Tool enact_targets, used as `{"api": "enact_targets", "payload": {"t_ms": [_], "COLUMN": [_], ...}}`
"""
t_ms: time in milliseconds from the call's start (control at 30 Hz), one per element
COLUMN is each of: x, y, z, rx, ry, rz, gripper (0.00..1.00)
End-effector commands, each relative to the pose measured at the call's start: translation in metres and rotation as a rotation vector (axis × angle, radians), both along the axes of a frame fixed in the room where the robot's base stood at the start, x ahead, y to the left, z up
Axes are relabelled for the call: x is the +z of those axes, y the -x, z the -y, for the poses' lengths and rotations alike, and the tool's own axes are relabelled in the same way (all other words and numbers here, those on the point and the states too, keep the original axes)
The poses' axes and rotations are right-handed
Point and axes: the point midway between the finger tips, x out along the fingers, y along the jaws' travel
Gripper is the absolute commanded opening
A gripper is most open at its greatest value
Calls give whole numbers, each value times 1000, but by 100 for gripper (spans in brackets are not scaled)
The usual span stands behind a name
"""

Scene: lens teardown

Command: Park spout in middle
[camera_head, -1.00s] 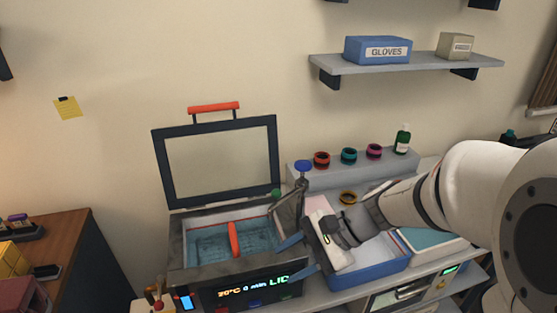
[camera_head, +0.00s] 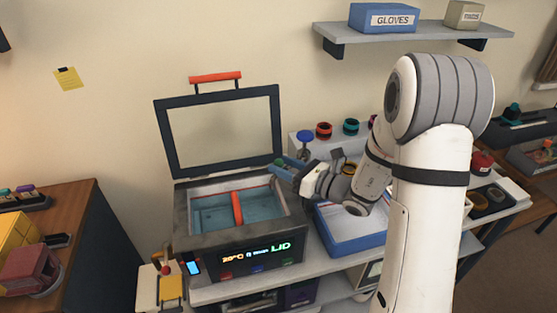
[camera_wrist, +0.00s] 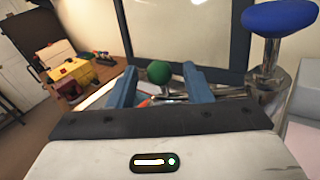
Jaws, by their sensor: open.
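The spout's green ball knob (camera_wrist: 158,72) shows in the wrist view between my two blue fingers, with no clear grip on it. Metal parts (camera_wrist: 232,92) lie behind it, low and partly hidden by the fingers. The blue-topped metal post (camera_wrist: 267,58) stands to the right; its blue top also shows in the head view (camera_head: 305,137). My gripper (camera_head: 281,167) is open at the right rear of the bath (camera_head: 186,222), and hides the spout in the head view. The bath is open, with blue water and an orange bar (camera_head: 237,207) across its middle.
The raised lid frame (camera_head: 219,132) stands behind the bath. A blue tray (camera_head: 352,244) sits to its right, under my arm. Colored rings, including a red one (camera_head: 323,130), stand on the ledge behind. Above is a shelf (camera_head: 414,34) with boxes.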

Motion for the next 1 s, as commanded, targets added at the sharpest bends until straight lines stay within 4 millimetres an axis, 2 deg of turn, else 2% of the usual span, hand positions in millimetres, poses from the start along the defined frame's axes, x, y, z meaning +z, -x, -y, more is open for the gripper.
{"api": "enact_targets", "payload": {"t_ms": [200,500,1000], "x": [1,0,0], "y": [-10,-12,-12], "z": [-17,-18,-17], "rx": [1,0,-2], "ry": [1,2,1], "rz": [2,3,1], "gripper": [45,45,4]}}
